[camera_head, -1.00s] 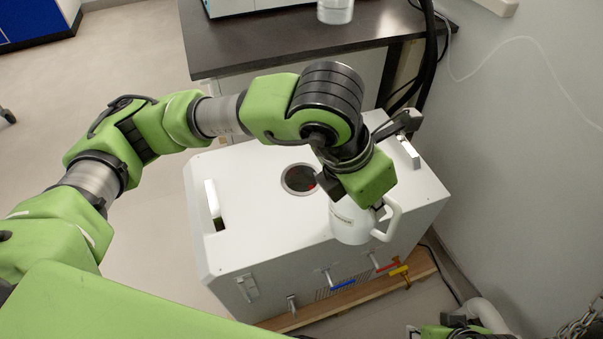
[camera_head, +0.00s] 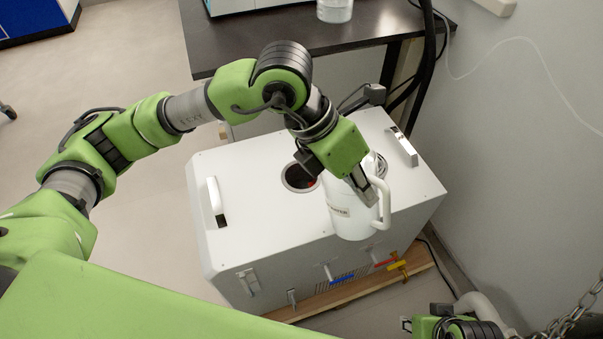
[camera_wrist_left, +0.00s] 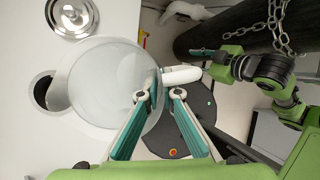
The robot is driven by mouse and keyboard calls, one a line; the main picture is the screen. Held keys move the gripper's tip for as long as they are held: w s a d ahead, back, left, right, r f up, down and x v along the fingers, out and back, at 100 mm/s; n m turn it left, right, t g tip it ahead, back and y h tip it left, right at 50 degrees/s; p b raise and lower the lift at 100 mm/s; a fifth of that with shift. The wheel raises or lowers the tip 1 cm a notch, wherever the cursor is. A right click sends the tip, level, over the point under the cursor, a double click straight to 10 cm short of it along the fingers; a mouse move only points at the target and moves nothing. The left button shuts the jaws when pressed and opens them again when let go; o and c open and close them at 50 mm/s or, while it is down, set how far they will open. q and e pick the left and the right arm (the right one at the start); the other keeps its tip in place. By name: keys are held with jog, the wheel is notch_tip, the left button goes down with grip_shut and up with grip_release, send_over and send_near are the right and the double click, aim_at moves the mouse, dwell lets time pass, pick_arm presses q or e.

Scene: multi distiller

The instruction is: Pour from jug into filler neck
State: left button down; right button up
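The white jug (camera_head: 346,214) hangs over the front of the white distiller box, its side handle (camera_head: 383,205) to the right. My left gripper (camera_head: 370,194) is shut on the handle, and the wrist view shows its teal-padded fingers (camera_wrist_left: 167,90) meeting there. The jug's round mouth (camera_wrist_left: 112,85) faces the wrist camera; I cannot tell its exact tilt or fill. The filler neck (camera_head: 299,177) is a dark round opening in the box top, left of the jug and partly hidden; it also shows in the wrist view (camera_wrist_left: 41,90). My right gripper (camera_head: 408,325) is at the bottom right, too small to read.
A shiny metal lid (camera_wrist_left: 72,14) lies on the box top (camera_head: 250,190), behind the jug. Raised handles (camera_head: 215,202) stand at both box sides. A dark bench (camera_head: 290,35) is behind, a wall at right, a chain (camera_head: 580,320) near my right arm.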

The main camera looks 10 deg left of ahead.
pick_arm(q)
jog(key=shift+w+r, duration=0.15)
pick_arm(e)
jog(key=shift+f, duration=0.2)
pick_arm(q)
jog(key=shift+w+a+r+g+h, duration=0.1)
jog(key=shift+w+a+g+h, duration=0.3)
jog(key=shift+a+h, duration=0.15)
pick_arm(e)
jog(key=shift+r, duration=0.1)
jog(key=shift+r, duration=0.1)
pick_arm(q)
jog(key=shift+w+a+h, duration=0.1)
jog(key=shift+a+h, duration=0.05)
jog(key=shift+h, duration=0.1)
pick_arm(e)
jog(key=shift+r, duration=0.25)
pick_arm(q)
jog(key=shift+w+a+r, duration=0.1)
pick_arm(e)
jog(key=shift+r, duration=0.2)
pick_arm(q)
jog(key=shift+w+a+g, duration=0.1)
jog(key=shift+a+g, duration=0.05)
jog(key=shift+g, duration=0.25)
pick_arm(e)
jog(key=shift+s+r, duration=0.15)
jog(key=shift+s, duration=0.15)
